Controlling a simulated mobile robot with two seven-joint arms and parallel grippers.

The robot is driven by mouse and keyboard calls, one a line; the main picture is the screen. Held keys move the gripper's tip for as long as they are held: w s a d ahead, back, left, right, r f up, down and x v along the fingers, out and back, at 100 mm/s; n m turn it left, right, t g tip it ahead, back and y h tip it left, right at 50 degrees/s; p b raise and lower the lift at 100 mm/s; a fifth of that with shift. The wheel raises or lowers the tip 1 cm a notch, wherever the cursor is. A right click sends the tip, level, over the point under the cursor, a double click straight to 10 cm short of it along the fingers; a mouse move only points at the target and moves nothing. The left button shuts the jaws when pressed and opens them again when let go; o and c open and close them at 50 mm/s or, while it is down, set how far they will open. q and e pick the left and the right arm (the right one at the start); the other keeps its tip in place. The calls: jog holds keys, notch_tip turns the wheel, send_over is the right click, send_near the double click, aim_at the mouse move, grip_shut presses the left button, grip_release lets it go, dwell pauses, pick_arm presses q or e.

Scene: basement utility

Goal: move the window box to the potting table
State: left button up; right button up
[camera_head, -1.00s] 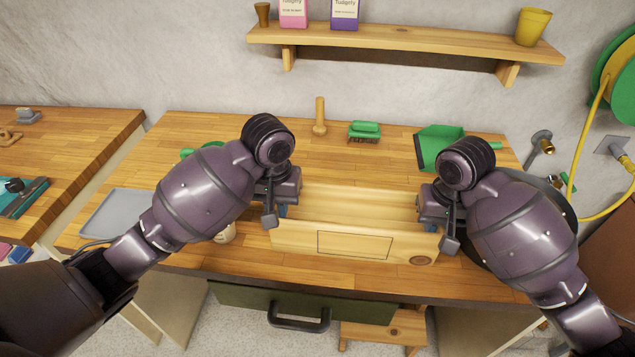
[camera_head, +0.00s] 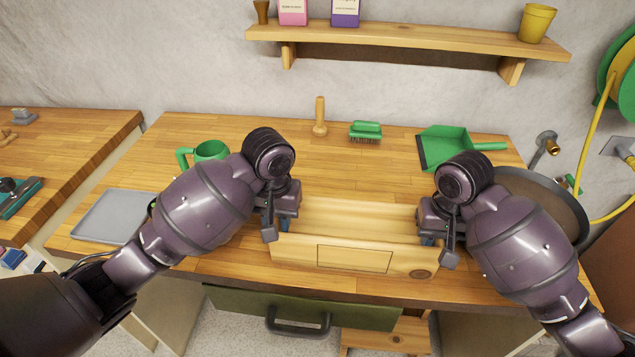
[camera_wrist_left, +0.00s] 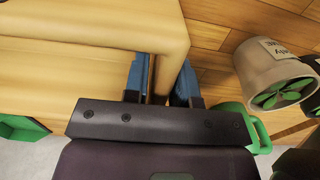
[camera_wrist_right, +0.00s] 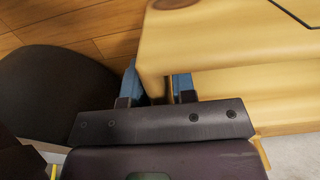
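The window box (camera_head: 354,258) is a long, open, pale wooden trough over the front part of the wooden table (camera_head: 350,162). Its front face has an outlined rectangle and a dark round knot. My left gripper (camera_head: 279,228) is shut on its left end wall, with blue fingers on either side in the left wrist view (camera_wrist_left: 162,80). My right gripper (camera_head: 436,232) is shut on its right end wall, with fingers astride it in the right wrist view (camera_wrist_right: 155,88). The box looks level. I cannot tell how far it is above the tabletop.
A grey tray (camera_head: 105,217), green mug (camera_head: 210,150), wooden tool (camera_head: 320,115), green brush (camera_head: 366,131), green dustpan (camera_head: 446,146) and dark round pan (camera_head: 560,200) surround it. A pale pot (camera_wrist_left: 265,75) is near my left gripper. Another wooden table (camera_head: 75,140) stands left.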

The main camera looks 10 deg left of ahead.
pick_arm(q)
jog(key=shift+o, duration=1)
jog(key=shift+r, duration=0.1)
pick_arm(e)
jog(key=shift+o, duration=1)
pick_arm(q)
notch_tip(320, 180, up, 12)
jog(key=shift+w+f, duration=0.1)
pick_arm(e)
jog(key=shift+r, duration=0.1)
notch_tip(320, 180, up, 12)
jog(key=shift+w+f, duration=0.1)
